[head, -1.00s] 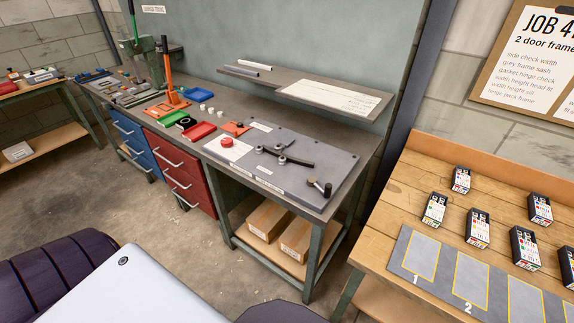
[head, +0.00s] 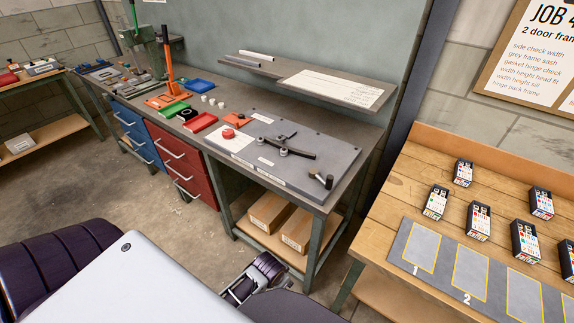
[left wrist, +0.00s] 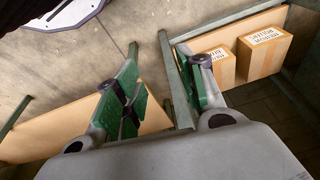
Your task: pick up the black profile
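I cannot surely pick out the black profile. In the head view a dark grey profile (head: 243,62) and a paler profile (head: 257,54) lie side by side at the left end of the raised shelf. A black bar (head: 290,150) lies on the grey plate of the bench. My left gripper (left wrist: 165,85) is seen in the left wrist view with its green-padded fingers apart and nothing between them. A dark jointed part of one of my arms shows at the bottom middle of the head view, below the bench. My right gripper cannot be made out.
The workbench (head: 352,178) carries a red tray (head: 201,122), a green tray (head: 172,109) and an orange-handled press. Cartons (head: 268,210) stand on its lower shelf; they show in the left wrist view (left wrist: 264,51). A wooden table (head: 405,190) with several small boxes stands right.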

